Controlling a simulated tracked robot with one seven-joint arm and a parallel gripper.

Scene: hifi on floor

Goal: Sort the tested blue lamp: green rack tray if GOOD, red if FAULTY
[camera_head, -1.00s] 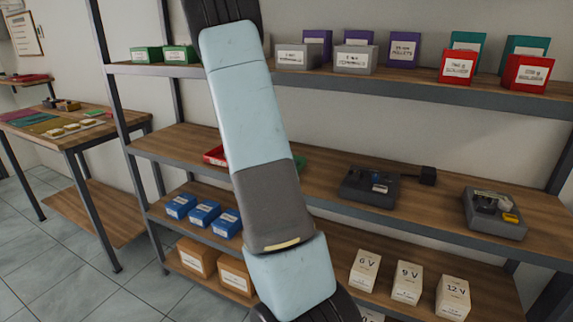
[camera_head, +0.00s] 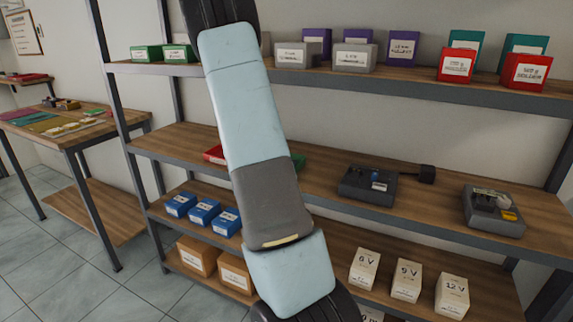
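My arm crosses the middle of the view in front of the rack, and my gripper is outside the picture. On the middle shelf, a red tray (camera_head: 214,154) shows at the left edge of my arm, mostly hidden behind it. A bit of a green tray (camera_head: 299,162) shows at the arm's right edge. A dark test device (camera_head: 367,185) with a small blue and white part on top sits right of the arm. A second grey device (camera_head: 493,211) with a yellow part sits farther right. I cannot make out the blue lamp for certain.
The upper shelf (camera_head: 430,88) holds green, grey, purple, teal and red boxes. A wooden table (camera_head: 75,135) stands at left. Floor between is clear.

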